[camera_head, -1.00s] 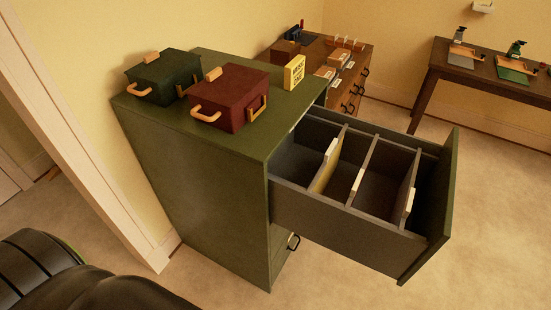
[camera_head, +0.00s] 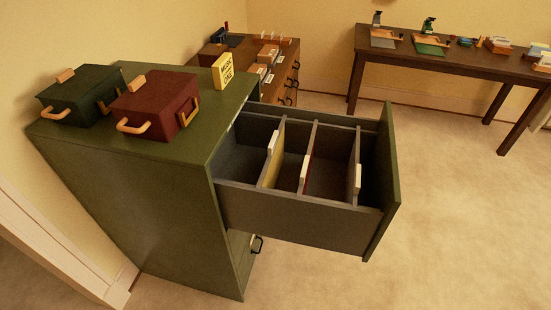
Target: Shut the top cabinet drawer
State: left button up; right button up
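A tall dark green filing cabinet (camera_head: 130,200) stands at the left against the wall. Its top drawer (camera_head: 290,219) is pulled far out to the right. The drawer has a grey inside with several upright dividers bearing white tabs, and a green front panel (camera_head: 387,185) at its right end. The inner side of the front faces me; its outer face and any handle on it are hidden. Neither gripper is in view.
A dark green box (camera_head: 82,93), a red box (camera_head: 157,104) and a yellow block (camera_head: 223,71) stand on the cabinet. Behind it is a brown drawer unit (camera_head: 283,75). A wooden table (camera_head: 450,62) with small items stands at the back right. The carpet right of the drawer is clear.

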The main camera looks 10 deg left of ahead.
aim_at(321, 218)
jog(key=i+l+u, duration=0.1)
jog(key=l, duration=0.2)
jog(key=i+l, duration=0.2)
jog(key=l, duration=0.15)
jog(key=i+l+u, duration=0.15)
jog(key=l, duration=0.2)
jog(key=i+l, duration=0.1)
jog(key=l, duration=0.25)
jog(key=i+l+u, duration=0.15)
jog(key=l, duration=0.2)
